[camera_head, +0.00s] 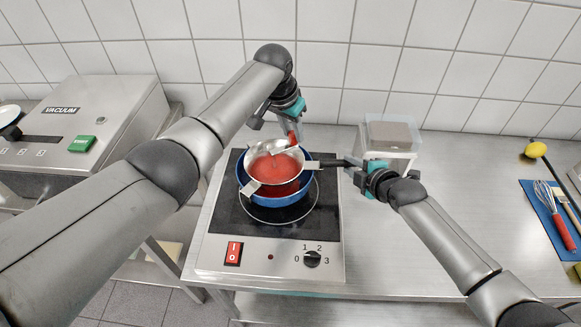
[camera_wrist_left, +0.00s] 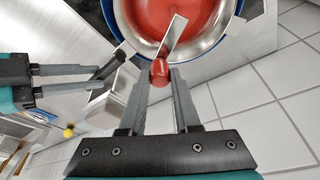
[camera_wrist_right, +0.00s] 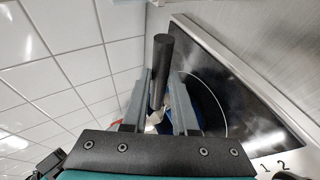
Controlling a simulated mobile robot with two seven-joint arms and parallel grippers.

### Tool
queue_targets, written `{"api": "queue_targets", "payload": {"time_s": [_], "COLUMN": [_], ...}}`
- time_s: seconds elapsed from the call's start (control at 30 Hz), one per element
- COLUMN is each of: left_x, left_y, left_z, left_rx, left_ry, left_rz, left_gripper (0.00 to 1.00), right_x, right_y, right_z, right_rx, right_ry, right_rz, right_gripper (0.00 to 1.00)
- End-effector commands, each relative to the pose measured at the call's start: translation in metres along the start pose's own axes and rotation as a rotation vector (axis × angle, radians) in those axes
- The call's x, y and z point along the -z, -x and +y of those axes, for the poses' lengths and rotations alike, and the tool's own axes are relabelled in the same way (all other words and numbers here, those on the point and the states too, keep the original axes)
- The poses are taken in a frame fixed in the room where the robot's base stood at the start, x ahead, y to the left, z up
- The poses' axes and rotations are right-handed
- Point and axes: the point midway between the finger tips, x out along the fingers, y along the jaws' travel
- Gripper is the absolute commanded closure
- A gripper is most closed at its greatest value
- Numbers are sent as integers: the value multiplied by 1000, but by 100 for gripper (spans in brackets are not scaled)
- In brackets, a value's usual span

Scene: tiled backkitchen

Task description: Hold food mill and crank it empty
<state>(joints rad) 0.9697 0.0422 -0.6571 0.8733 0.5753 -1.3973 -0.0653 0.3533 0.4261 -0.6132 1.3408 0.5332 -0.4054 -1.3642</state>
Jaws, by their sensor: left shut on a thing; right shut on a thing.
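The food mill (camera_head: 250,153) is a metal bowl with red sauce (camera_head: 275,170) in it. It rests on a blue pot (camera_head: 312,190) standing on the black hob. More red shows in the pot below the mill. My left gripper (camera_head: 289,128) is shut on the red crank knob (camera_wrist_left: 160,72), at the mill's far side in the head view. The flat crank arm (camera_wrist_left: 175,35) runs from the knob over the sauce. My right gripper (camera_head: 352,168) is shut on the mill's black handle (camera_wrist_right: 162,60), to the right of the pot. The amount of sauce left in the mill is hard to tell.
The hob (camera_head: 325,225) has a red switch (camera_head: 233,253) and a dial (camera_head: 312,258) at its front. A vacuum machine (camera_head: 95,120) stands at left. A lidded container (camera_head: 390,135) stands behind my right gripper. A whisk (camera_head: 545,195) lies on a blue mat at right. Bare steel counter lies between.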

Motion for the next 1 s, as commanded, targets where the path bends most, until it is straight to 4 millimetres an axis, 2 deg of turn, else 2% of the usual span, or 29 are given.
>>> {"api": "queue_targets", "payload": {"time_s": [0.37, 0.7, 1.0], "left_x": [-3, -22, -23], "left_y": [0, 5, 6], "left_z": [3, 20, 21], "left_rx": [0, 1, 4], "left_ry": [1, 0, 2], "left_rz": [-5, -6, -6], "left_gripper": [100, 100, 100], "right_x": [-1, -2, -3], "right_y": [0, 0, 0], "right_z": [2, 2, 2], "right_rx": [-4, -3, -3], "right_ry": [1, 1, 1], "right_rz": [-2, -4, -5], "right_gripper": [100, 100, 100]}}
